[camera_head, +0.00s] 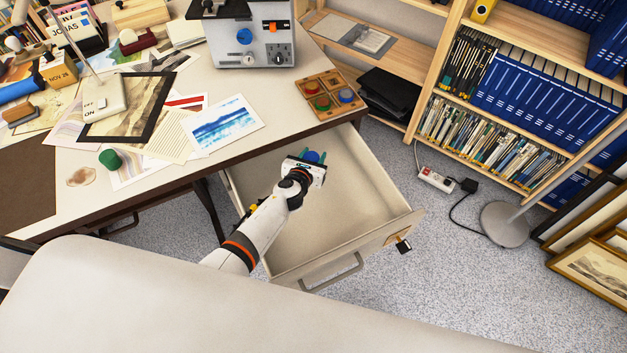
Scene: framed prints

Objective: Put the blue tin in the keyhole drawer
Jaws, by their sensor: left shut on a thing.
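The blue tin (313,156) shows as a small blue round top between the fingers of my left gripper (311,159). The left gripper is shut on it, over the back part of the pulled-out drawer (370,188). The gripper hides most of the tin, and I cannot tell whether the tin touches the drawer floor. The drawer is open under the desk's front edge, with a pale, bare floor and a bar handle on its front. A small dark and brass fitting (402,245) sits at the right end of that front; a keyhole is too small to make out. My right gripper is not in view.
A wooden tray (318,111) on the desk corner holds red, green and blue round pieces. A green tin (110,160), papers and a lamp base lie on the desk (225,158). A bookshelf, a power strip (435,178) and a round stand base (504,224) are to the right.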

